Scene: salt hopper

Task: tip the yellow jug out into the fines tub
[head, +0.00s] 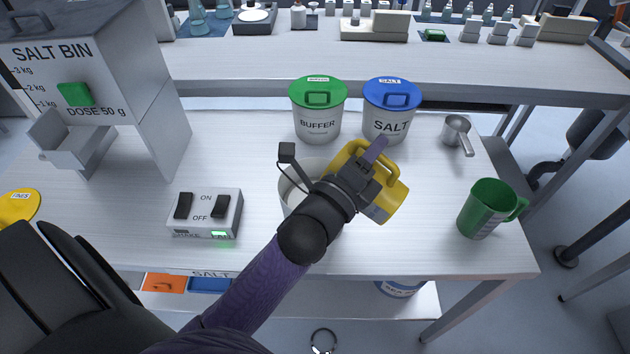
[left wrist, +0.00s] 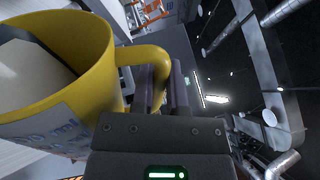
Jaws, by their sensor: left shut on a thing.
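My left gripper (head: 372,162) is shut on the handle of the yellow jug (head: 394,200), over the middle of the table. In the left wrist view the purple fingers (left wrist: 162,88) close on the handle, and the yellow jug (left wrist: 85,75) shows pale grey-white material inside. The jug's exact tilt is hard to tell. An open whitish tub (head: 288,192) stands left of the jug, mostly hidden behind my left wrist. Its label is hidden, so I cannot tell whether it is the fines tub. A yellow lid (head: 18,206) marked FINES lies at the left edge. My right gripper is not in view.
A green-lidded BUFFER tub (head: 318,112) and blue-lidded SALT tub (head: 388,112) stand behind the jug. A scoop (head: 456,132) and green jug (head: 484,210) stand right. A switch box (head: 205,214) and salt bin (head: 95,75) stand left.

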